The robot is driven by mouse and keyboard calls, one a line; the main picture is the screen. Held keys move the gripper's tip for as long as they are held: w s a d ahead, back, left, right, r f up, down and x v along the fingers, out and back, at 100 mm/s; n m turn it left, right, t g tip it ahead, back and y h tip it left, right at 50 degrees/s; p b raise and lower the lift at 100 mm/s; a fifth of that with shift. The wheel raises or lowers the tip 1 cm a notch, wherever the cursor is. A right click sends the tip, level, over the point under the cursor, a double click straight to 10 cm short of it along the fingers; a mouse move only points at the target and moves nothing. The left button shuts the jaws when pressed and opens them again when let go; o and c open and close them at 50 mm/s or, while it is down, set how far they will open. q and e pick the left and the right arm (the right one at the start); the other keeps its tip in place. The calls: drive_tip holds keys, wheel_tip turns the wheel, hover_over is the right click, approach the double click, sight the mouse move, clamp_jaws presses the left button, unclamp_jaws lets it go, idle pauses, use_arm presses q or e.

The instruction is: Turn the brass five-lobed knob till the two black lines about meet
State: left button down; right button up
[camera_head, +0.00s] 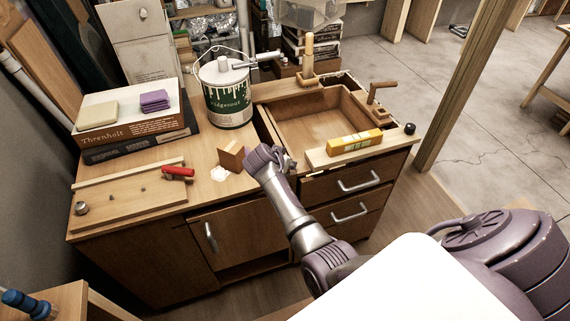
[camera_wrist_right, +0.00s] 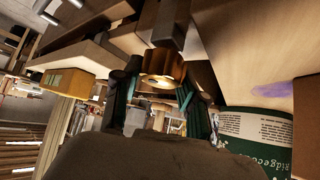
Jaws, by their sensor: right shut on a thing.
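The brass five-lobed knob (camera_wrist_right: 162,66) shows in the right wrist view, with its round end and lobed rim between the two fingers. My right gripper (camera_wrist_right: 159,92) is shut on it, one dark finger on each side. In the head view my right gripper (camera_head: 279,160) is at the front of the workbench, by the corner of the open box section, and its wrist hides the knob there. I cannot make out the two black lines in either view. My left gripper is in neither view.
A wooden block (camera_head: 232,157) stands just left of the gripper. A red-handled tool (camera_head: 177,172) lies farther left. A green paint can (camera_head: 226,97) stands behind. A yellow box (camera_head: 354,142) lies on the ledge to the right. Drawers (camera_head: 345,181) are below.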

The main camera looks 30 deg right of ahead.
drive_tip(key=shift+w+d+r, duration=0.15)
drive_tip(key=shift+w+r, duration=0.1)
drive_tip(key=shift+r, duration=0.3)
drive_tip(key=o, duration=1.1)
drive_tip(key=shift+s, duration=0.1)
drive_tip(key=shift+o, duration=0.2)
drive_tip(key=shift+s, duration=0.15)
drive_tip(key=shift+f, duration=0.15)
drive_tip(key=v, duration=0.7)
drive_tip(key=shift+a, duration=0.3)
drive_tip(key=shift+s, duration=0.15)
